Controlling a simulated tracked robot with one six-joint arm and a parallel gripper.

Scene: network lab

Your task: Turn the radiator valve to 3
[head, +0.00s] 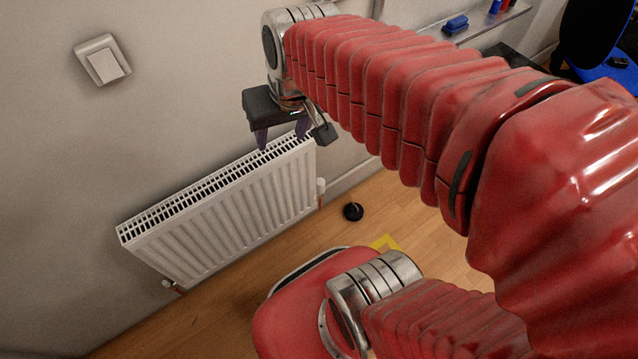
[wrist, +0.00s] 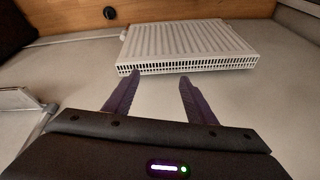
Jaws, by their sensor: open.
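The white radiator (head: 225,212) hangs on the wall in the head view. A small white valve head (head: 321,186) shows at its right end, above a copper-coloured pipe. Its number marks are too small to read. My gripper (head: 282,136) is open and empty near the radiator's upper right end, up and to the left of the valve in the picture. In the wrist view my gripper (wrist: 159,77) has its two fingers apart, pointing toward the radiator (wrist: 185,45). The valve is not clear there.
A light switch (head: 103,60) is on the wall at upper left. A round black object (head: 353,211) lies on the wooden floor, near a yellow floor marking (head: 385,243). A shelf (head: 480,25) with a blue item (head: 456,24) is at upper right. A blue chair (head: 606,72) stands beyond.

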